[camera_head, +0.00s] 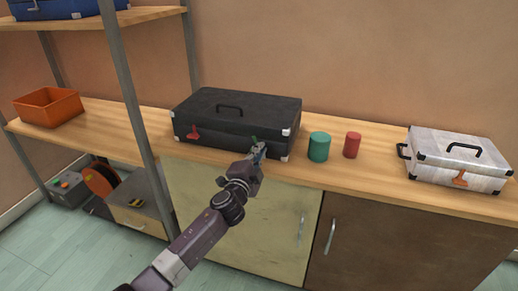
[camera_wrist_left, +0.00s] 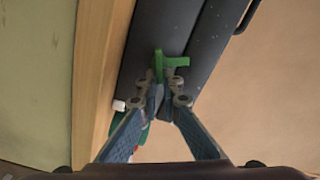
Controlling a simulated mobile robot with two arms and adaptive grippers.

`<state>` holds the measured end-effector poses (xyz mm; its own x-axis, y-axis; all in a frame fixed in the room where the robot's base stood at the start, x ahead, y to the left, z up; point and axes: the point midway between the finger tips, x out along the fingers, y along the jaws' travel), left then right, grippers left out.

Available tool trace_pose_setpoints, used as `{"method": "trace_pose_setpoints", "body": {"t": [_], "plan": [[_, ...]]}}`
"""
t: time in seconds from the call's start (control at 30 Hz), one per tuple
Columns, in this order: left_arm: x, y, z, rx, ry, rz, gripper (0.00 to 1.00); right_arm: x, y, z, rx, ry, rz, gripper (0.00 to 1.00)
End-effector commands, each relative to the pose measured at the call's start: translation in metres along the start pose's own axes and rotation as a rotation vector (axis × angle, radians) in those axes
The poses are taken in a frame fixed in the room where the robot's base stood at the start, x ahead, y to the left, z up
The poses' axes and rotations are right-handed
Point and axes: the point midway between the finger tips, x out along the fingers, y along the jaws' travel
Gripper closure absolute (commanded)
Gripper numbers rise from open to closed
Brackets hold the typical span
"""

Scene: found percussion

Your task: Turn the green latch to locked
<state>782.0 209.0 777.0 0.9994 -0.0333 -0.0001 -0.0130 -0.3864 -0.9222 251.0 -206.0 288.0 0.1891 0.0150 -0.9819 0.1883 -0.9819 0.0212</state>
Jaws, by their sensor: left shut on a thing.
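The green latch (camera_head: 254,140) is on the front of the black case (camera_head: 215,109), towards its right end. In the left wrist view the green latch (camera_wrist_left: 172,62) shows as a short bar with a crosspiece against the dark case front (camera_wrist_left: 150,35). My left gripper (camera_head: 260,149) is at the case front, and its fingertips (camera_wrist_left: 164,88) are shut on the green latch, hiding its lower part. A red latch (camera_head: 194,134) is on the left part of the same case front. My right gripper is in neither view.
A green cylinder (camera_head: 319,146) and a red cylinder (camera_head: 352,145) stand right of the case. A white case (camera_head: 457,157) with an orange latch is farther right. An orange bin (camera_head: 48,107) is on the left shelf. A grey shelf post (camera_head: 128,85) rises left of the case.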

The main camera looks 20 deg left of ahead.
Motion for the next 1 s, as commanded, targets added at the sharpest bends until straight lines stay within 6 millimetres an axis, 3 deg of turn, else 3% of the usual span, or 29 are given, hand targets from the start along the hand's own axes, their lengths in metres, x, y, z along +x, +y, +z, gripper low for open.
{"method": "trace_pose_setpoints", "body": {"t": [0.5, 1.0], "plan": [[0.000, 0.007, 0.000, 0.347, 0.002, 0.001, 1.00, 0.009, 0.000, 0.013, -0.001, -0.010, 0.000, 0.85], [0.000, 0.009, 0.001, 0.414, 0.003, 0.001, 1.00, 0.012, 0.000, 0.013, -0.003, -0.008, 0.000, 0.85]]}}
